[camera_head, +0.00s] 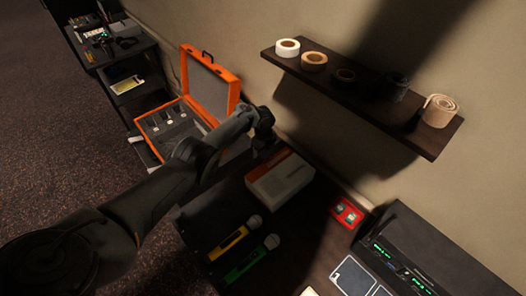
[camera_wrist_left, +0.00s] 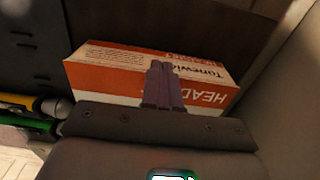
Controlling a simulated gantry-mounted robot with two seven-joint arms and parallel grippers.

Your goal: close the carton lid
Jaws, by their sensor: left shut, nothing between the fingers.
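The carton (camera_head: 282,180), white with an orange band, sits on the dark desk near the wall. In the left wrist view the carton (camera_wrist_left: 110,72) shows white and orange faces with printed lettering. I see no flap standing up, but I cannot tell whether the lid is fully down. My left gripper (camera_head: 266,143) is just above and behind the carton's far left end in the head view. In the left wrist view its fingers (camera_wrist_left: 163,85) are together, empty, and overlap the carton's face; contact is unclear. My right gripper is in neither view.
An open orange case (camera_head: 208,92) stands left of the carton. Yellow (camera_head: 230,242) and green (camera_head: 252,260) microphones lie in front. A shelf (camera_head: 430,143) with tape rolls hangs above right. A red box (camera_head: 347,212) and dark rack gear (camera_head: 420,255) stand right.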

